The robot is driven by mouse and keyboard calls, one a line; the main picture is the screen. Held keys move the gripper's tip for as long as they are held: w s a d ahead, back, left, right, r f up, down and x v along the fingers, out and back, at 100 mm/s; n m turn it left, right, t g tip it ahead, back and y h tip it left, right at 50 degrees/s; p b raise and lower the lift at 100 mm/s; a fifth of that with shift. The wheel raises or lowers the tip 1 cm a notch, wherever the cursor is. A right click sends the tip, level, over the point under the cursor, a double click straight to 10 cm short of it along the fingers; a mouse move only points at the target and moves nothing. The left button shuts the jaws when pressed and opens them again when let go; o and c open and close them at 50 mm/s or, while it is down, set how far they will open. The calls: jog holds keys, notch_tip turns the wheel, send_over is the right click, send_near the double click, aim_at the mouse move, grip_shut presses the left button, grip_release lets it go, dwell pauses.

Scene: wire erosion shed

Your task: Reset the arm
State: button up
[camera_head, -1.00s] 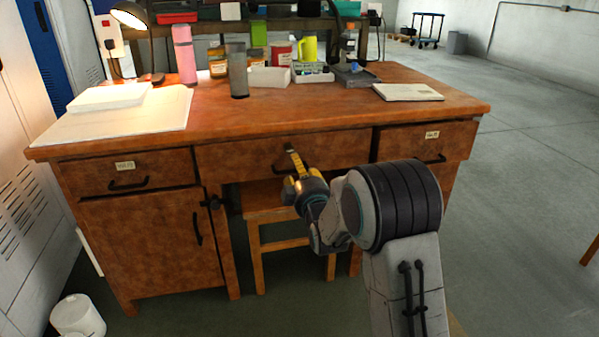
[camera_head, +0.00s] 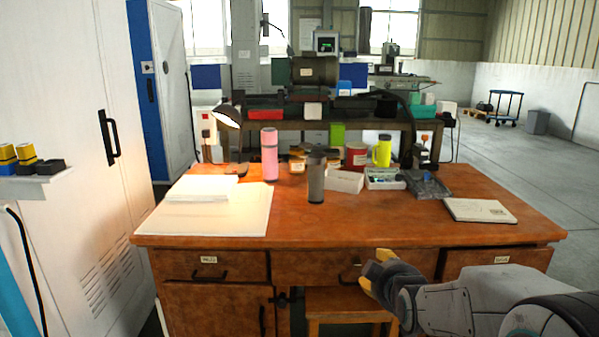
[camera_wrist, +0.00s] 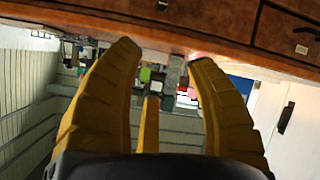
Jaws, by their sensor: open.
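My gripper (camera_head: 374,268) is in front of the wooden desk (camera_head: 420,222), near the middle drawer (camera_head: 318,266) and below the desk top's front edge. In the wrist view my gripper (camera_wrist: 165,60) shows its yellow fingers spread apart with nothing between them. The wrist view is turned over, with the desk's front edge across its top. My arm reaches in from the lower right of the head view. A dark handle of the middle drawer is just behind the fingers, and I cannot tell whether they touch it.
A stool (camera_head: 345,304) is under the desk. A white cabinet (camera_head: 75,215) stands left. Open floor lies right.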

jog(key=s+r+m+g+p, duration=0.2)
jog(key=s+r+g+p, duration=0.1)
jog(key=s+r+p, duration=0.4)
jog(key=s+r+m+g+p, duration=0.1)
jog(key=s+r+g+p, duration=0.2)
jog(key=s+r+p, duration=0.4)
jog(key=s+r+m+g+p, duration=0.2)
jog(key=s+r+p, duration=0.5)
jog(key=s, duration=1.1)
jog(key=g+p, duration=0.1)
jog(key=p, duration=0.2)
jog(key=shift+r+m, duration=0.3)
